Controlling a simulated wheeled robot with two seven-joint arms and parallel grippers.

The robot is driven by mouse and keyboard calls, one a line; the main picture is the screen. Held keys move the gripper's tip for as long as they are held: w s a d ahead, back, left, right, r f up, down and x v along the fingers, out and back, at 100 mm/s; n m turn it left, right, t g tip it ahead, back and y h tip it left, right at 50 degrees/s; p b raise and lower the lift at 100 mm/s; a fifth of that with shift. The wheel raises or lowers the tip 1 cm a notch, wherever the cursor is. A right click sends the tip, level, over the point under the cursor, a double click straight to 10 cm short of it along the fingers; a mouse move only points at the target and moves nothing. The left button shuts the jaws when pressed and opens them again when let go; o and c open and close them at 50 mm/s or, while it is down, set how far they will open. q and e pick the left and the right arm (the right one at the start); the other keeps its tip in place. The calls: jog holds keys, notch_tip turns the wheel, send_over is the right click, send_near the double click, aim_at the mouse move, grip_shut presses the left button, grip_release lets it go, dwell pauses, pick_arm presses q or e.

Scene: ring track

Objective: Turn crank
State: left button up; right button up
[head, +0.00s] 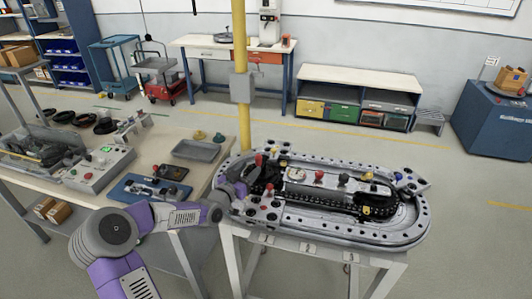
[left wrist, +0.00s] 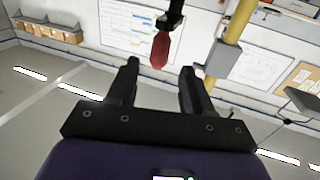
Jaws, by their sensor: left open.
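The ring track (head: 405,235), a grey oval bed with a dark chain loop, stands on a light table. My left gripper (head: 243,189) is at the track's left end, small and partly lost against dark parts in the head view. In the left wrist view, my left gripper (left wrist: 158,80) is open, with nothing between its fingers. A red crank handle (left wrist: 161,50) on a dark arm shows beyond the fingertips, roughly in line with the gap and apart from them. Several red knobs show on the track; I cannot tell which is this handle.
A yellow pole (head: 241,120) with a grey box rises behind the track. A workbench (head: 215,150) at left holds a control box (head: 100,168), a grey tray (head: 195,150) and a blue plate (head: 135,187). Open floor lies right of the track.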

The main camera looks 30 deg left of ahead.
aim_at(257, 161)
pick_arm(q)
jog(key=shift+w+d, duration=0.1)
jog(key=shift+w, duration=0.8)
jog(key=shift+w+b, duration=0.3)
jog(key=shift+w, duration=2.15)
grip_shut()
